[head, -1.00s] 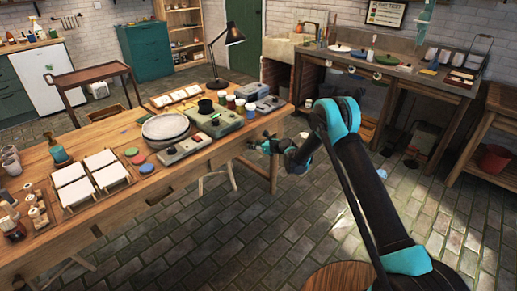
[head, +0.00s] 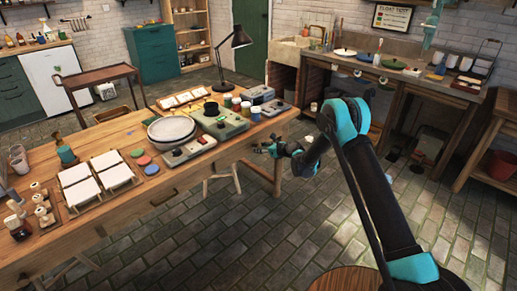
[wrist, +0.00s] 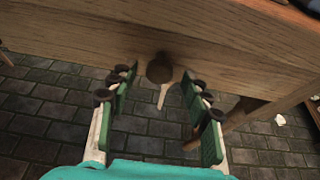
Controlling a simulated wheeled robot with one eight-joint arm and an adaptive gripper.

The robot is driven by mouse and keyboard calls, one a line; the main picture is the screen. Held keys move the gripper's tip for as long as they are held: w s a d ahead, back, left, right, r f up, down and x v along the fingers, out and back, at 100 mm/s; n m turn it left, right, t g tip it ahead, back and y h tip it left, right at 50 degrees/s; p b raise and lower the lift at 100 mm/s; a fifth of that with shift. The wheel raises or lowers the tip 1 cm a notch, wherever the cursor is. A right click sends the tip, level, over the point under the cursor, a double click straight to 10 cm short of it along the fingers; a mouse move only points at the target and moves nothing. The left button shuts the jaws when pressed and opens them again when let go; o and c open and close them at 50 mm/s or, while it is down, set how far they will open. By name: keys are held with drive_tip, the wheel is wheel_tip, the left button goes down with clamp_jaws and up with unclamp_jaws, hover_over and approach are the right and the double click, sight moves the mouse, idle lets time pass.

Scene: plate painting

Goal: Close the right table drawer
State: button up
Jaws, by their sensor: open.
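The wooden work table (head: 130,200) stands at the left in the head view, with its right end near my gripper (head: 268,149). In the wrist view a brown wooden front (wrist: 80,40) with a dark round knob (wrist: 159,68) spans the top; it appears to be the right drawer's front. My gripper (wrist: 157,115) is open and empty, its two green-padded fingers pointing at the front on either side of the knob, which lies ahead between them. I cannot tell whether they touch the wood. How far the drawer stands out is not clear from these views.
A table leg (head: 278,178) stands close to my gripper. The tabletop holds a turntable (head: 172,128), boxes, jars and white tiles (head: 98,177). A dark handle (head: 164,197) shows further left on the table front. The paved floor (head: 235,235) before the table is clear.

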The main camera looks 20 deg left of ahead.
drive_tip(key=v, duration=1)
drive_tip(key=shift+a, duration=0.1)
drive_tip(key=s+d+r+n+h, duration=0.25)
drive_tip(key=d+r+n, duration=0.2)
drive_tip(key=d, duration=0.45)
drive_tip(key=s+d+r+n+h, duration=0.1)
drive_tip(key=s+d+r+n, duration=0.3)
drive_tip(key=d, duration=0.5)
drive_tip(key=s+d+r+n+h, duration=0.2)
drive_tip(key=s+d+r+n, duration=0.15)
drive_tip(key=d+r, duration=0.45)
drive_tip(key=s+d+f+n+h, duration=0.2)
drive_tip(key=s+d+n, duration=0.3)
drive_tip(key=s+d, duration=0.8)
drive_tip(key=s+d+f+n+h, duration=0.3)
drive_tip(key=s+d+n+h, duration=0.2)
drive_tip(key=s+d, duration=0.8)
drive_tip(key=shift+s+g, duration=0.4)
drive_tip(key=shift+s, duration=0.4)
drive_tip(key=shift+d, duration=0.15)
